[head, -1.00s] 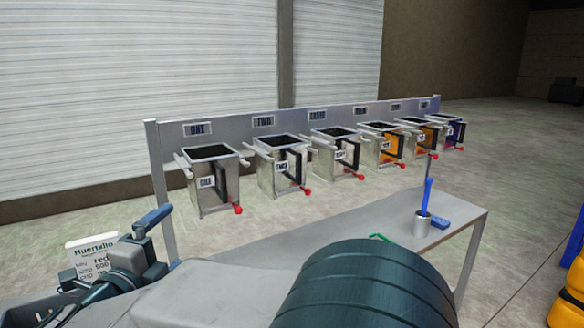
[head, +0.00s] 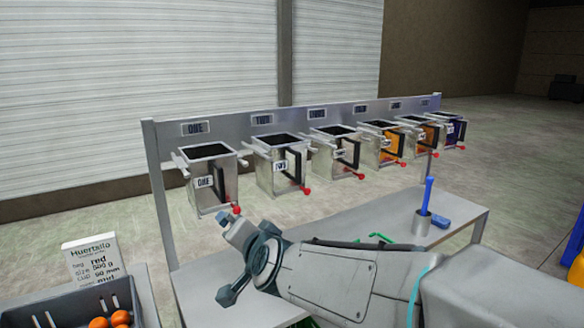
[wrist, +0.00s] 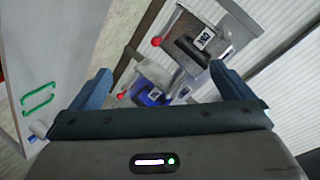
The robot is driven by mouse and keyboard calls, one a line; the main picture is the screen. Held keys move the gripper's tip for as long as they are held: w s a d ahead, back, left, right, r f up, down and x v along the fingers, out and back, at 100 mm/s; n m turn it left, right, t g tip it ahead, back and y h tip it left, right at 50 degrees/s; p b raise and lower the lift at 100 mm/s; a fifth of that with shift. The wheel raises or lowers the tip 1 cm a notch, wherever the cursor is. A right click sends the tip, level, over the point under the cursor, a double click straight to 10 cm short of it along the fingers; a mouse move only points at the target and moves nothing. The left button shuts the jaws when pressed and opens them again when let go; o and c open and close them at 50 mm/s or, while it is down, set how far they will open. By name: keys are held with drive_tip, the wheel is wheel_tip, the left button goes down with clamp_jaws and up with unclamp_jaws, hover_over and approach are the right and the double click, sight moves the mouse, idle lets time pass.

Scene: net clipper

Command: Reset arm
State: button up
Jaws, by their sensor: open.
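My gripper (head: 232,262) is at the left end of my arm in the head view, in front of the left part of the metal table (head: 205,305). Its two blue-grey fingers are spread apart. In the wrist view my gripper (wrist: 160,85) is open, with nothing seen held between the fingers. Beyond it, the wrist view shows a labelled metal hopper (wrist: 205,42) and a hopper with purple-blue inside (wrist: 150,95).
Several hoppers with red-knobbed levers hang on the rack, from hopper ONE (head: 208,195) to a purple one (head: 452,133). A dark crate (head: 70,310) with orange fruit and a card (head: 92,265) stand left.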

drive_tip(key=s+d+f+n+g+h, duration=0.2)
drive_tip(key=s+d+f+g+h, duration=0.1)
drive_tip(key=s+d+f, duration=0.4)
drive_tip(key=s+d+f+n+g+h, duration=0.3)
drive_tip(key=s+d+f+g, duration=0.3)
drive_tip(key=s+d, duration=0.6)
drive_tip(key=d, duration=0.5)
drive_tip(key=shift+s+f+g, duration=0.3)
drive_tip(key=shift+s+f, duration=0.1)
